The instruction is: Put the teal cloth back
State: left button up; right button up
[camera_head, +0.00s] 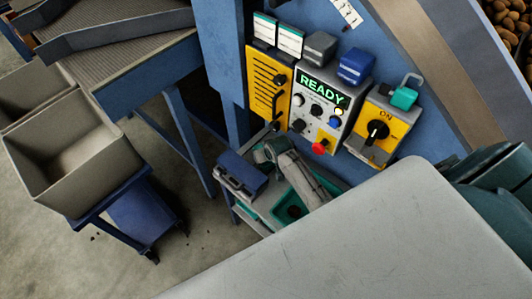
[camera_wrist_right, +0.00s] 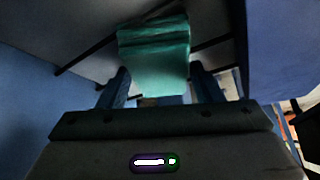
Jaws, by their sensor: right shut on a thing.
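The teal cloth (camera_wrist_right: 154,52) shows in the right wrist view as a folded, ribbed pad. My right gripper (camera_wrist_right: 160,82) is shut on it, with a dark finger on each side, and the cloth sticks out beyond the fingers. A pale grey underside and a dark bar lie behind the cloth in that view. In the head view I do not make out the cloth or either gripper; a large pale grey surface covers the lower right.
A control panel (camera_head: 314,110) reads READY, beside a yellow ON switch box (camera_head: 375,130) with a teal padlock (camera_head: 404,97). Below is a shelf with a blue case (camera_head: 241,172) and a teal tray (camera_head: 262,212). A beige bin (camera_head: 62,160) stands at left; open floor lies between.

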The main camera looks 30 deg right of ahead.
jog(key=shift+w, duration=0.15)
jog(key=o, duration=1)
jog(key=shift+f, duration=0.1)
jog(key=shift+c, duration=0.2)
jog(key=v, duration=1.2)
